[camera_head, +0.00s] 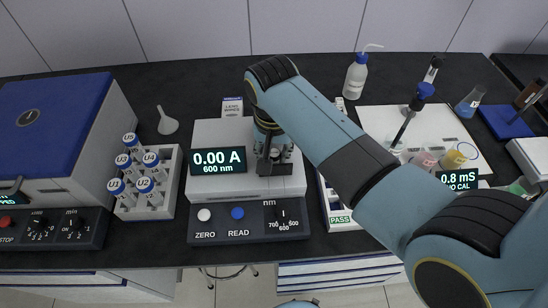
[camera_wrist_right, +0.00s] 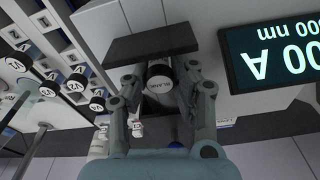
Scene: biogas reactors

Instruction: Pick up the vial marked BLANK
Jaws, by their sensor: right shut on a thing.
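The vial marked BLANK (camera_wrist_right: 160,84) shows in the right wrist view, its dark cap with white lettering facing the camera. My right gripper (camera_wrist_right: 161,96) is shut on it, with one finger on each side. In the head view my right gripper (camera_head: 273,152) is over the photometer (camera_head: 218,136), in front of its upper right part; the vial is hard to make out there. How deep the vial sits in the photometer cannot be told. My left gripper is not in view.
The photometer display (camera_head: 218,161) reads 0.00 A. A white rack (camera_head: 169,186) with several blue-capped vials marked U stands to its left, beside a blue-lidded machine (camera_head: 60,115). A white tray (camera_head: 337,215) is partly hidden by my arm.

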